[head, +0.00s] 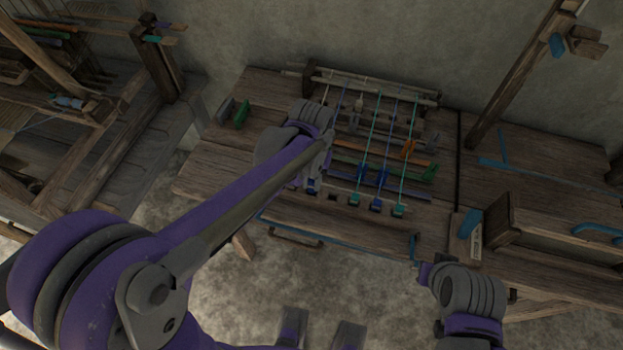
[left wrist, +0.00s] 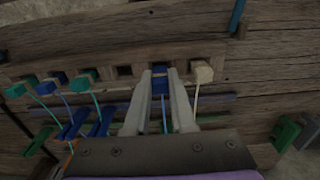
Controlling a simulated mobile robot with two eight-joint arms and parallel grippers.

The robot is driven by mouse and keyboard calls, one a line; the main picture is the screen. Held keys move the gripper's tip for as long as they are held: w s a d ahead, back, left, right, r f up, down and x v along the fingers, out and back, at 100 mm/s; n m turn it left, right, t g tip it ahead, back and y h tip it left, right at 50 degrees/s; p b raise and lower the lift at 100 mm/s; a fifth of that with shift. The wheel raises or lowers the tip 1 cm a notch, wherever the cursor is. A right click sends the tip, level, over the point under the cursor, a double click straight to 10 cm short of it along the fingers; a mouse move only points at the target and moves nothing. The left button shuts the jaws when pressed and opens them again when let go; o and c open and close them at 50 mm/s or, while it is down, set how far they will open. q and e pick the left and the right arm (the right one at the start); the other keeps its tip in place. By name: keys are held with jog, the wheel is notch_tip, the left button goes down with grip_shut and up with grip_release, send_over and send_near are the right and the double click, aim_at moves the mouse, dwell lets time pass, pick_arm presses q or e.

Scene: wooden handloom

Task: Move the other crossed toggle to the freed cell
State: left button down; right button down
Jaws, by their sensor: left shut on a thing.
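My left gripper (head: 313,188) is at the front toggle rail of the loom. In the left wrist view its two fingers (left wrist: 160,88) are shut on a blue toggle (left wrist: 160,84) with a blue cord. I cannot tell whether this toggle sits in its cell or just above it. An empty square cell (left wrist: 124,71) is directly to its left in that view; it also shows in the head view (head: 332,196). A cream toggle (left wrist: 202,72) is on the other side. Teal, blue and teal toggles (left wrist: 83,77) stand beyond the empty cell. My right gripper (head: 428,274) is low, in front of the table.
A wooden box (head: 530,222) stands at the right. Another loom frame is at the far left.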

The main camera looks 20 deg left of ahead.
pick_arm(q)
jog(key=shift+f+b, duration=0.55)
jog(key=shift+f, duration=0.4)
jog(key=c, duration=0.7)
grip_release()
jog(key=shift+r, duration=0.15)
notch_tip(320, 180, up, 11)
jog(key=shift+f+p, duration=0.2)
jog(key=shift+p, duration=0.4)
